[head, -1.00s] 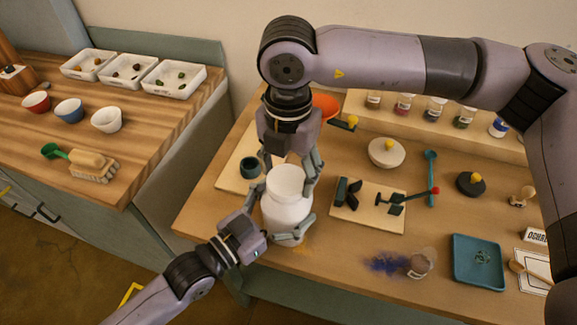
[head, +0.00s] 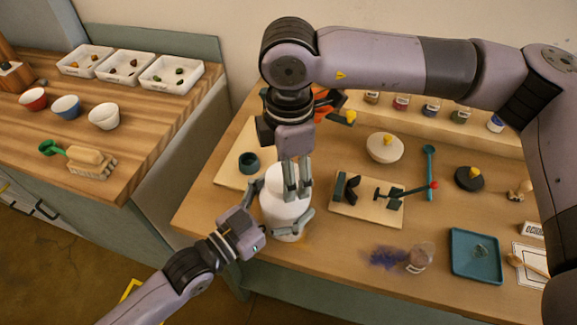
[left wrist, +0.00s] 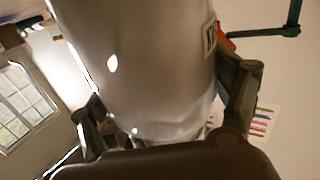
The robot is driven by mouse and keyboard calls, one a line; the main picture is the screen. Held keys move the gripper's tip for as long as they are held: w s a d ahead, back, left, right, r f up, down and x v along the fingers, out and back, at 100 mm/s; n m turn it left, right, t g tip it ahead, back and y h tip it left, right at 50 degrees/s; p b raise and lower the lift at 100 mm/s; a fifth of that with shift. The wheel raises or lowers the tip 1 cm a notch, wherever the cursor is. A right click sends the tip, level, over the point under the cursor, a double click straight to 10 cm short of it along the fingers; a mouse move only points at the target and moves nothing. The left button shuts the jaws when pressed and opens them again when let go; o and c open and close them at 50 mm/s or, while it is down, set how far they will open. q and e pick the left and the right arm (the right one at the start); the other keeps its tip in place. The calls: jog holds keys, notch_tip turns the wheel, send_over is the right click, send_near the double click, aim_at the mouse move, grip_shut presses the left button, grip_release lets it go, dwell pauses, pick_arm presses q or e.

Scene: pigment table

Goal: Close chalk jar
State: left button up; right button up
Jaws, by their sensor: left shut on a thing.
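The big white jar (head: 280,215) stands upright near the table's front left edge. My left gripper (head: 283,206) is shut around its body from the front left.
A small board with dark tools (head: 366,212), a spilled jar (head: 420,257) and a teal tray (head: 475,255) are also there. A small teal cup (head: 249,163) stands behind the jar.

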jog(key=o, duration=0.8)
jog(key=shift+r, duration=2.3)
jog(key=shift+c, duration=0.5)
